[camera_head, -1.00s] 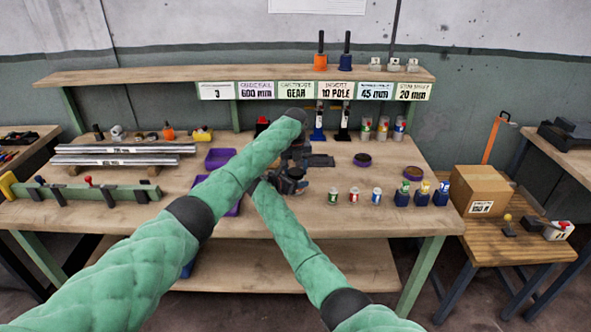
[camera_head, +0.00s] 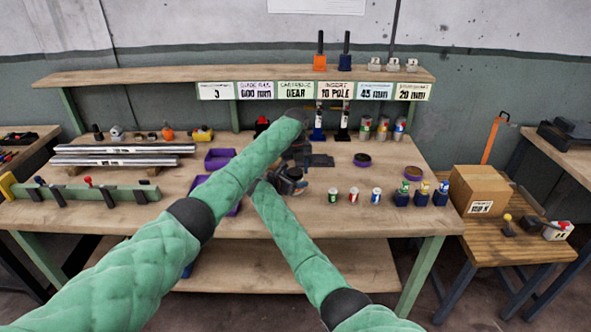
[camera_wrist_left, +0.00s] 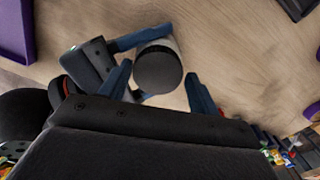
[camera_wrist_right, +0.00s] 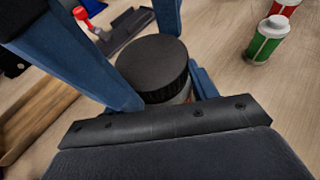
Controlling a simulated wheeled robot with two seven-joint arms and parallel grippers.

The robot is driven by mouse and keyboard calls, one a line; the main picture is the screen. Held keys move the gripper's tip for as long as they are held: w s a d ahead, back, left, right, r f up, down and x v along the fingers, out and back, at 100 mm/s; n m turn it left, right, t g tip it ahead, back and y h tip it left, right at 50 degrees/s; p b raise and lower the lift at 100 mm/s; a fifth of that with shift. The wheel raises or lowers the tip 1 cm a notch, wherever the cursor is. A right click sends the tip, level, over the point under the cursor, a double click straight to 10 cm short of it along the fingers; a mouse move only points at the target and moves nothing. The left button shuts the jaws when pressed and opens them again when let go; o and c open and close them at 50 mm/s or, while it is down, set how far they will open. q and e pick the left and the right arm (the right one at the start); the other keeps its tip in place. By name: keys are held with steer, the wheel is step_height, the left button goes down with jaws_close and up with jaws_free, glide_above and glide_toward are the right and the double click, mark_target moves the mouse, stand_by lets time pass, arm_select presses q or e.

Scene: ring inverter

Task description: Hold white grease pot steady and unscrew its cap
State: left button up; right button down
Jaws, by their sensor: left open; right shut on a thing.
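The white grease pot (camera_wrist_right: 187,95) with its black ribbed cap (camera_wrist_right: 152,68) stands on the bench in the right wrist view; little of its pale body shows below the cap. The left wrist view looks down on the same cap (camera_wrist_left: 158,68). My right gripper (camera_head: 288,184) is shut on the pot's body from the side. My left gripper (camera_wrist_left: 160,88) is open above the pot, a finger on each side of the cap; whether they touch it I cannot tell.
Several small cans (camera_head: 354,195) stand right of the grippers; a green one (camera_wrist_right: 266,40) is near my right gripper. Purple bins (camera_head: 221,158) lie left, behind my left arm. A dark flat part (camera_head: 320,160) lies just behind. The bench front right (camera_head: 350,220) is clear.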

arm_select(q)
steer(key=shift+a, duration=0.2)
step_height(320, 180, up, 5)
steer(key=shift+d+f, duration=0.1)
steer(key=shift+f, duration=0.1)
steer(key=shift+w+r, duration=0.1)
steer(key=shift+r, duration=0.4)
steer(key=shift+c, duration=1.3)
steer(key=w+a+r+t+y, duration=0.1)
steer(key=w+a+r, duration=0.2)
steer(key=r, duration=0.3)
steer(key=shift+s+d+f+m+g+h, duration=0.15)
steer(key=shift+s+d+f+m, duration=0.35)
steer(key=shift+f, duration=1.15)
steer(key=shift+s+d+f+m+g+h, duration=0.15)
steer(key=shift+s+d+f+m, duration=0.4)
steer(key=shift+f, duration=1.15)
steer(key=shift+s+d+f+m+g+h, duration=0.1)
steer(key=shift+s+d+f+m+h, duration=0.4)
steer(key=shift+f, duration=1.15)
steer(key=shift+w+a+y, duration=0.15)
steer(key=shift+a+y, duration=0.1)
steer(key=shift+y, duration=0.05)
steer(key=shift+a, duration=0.1)
steer(key=c, duration=0.8)
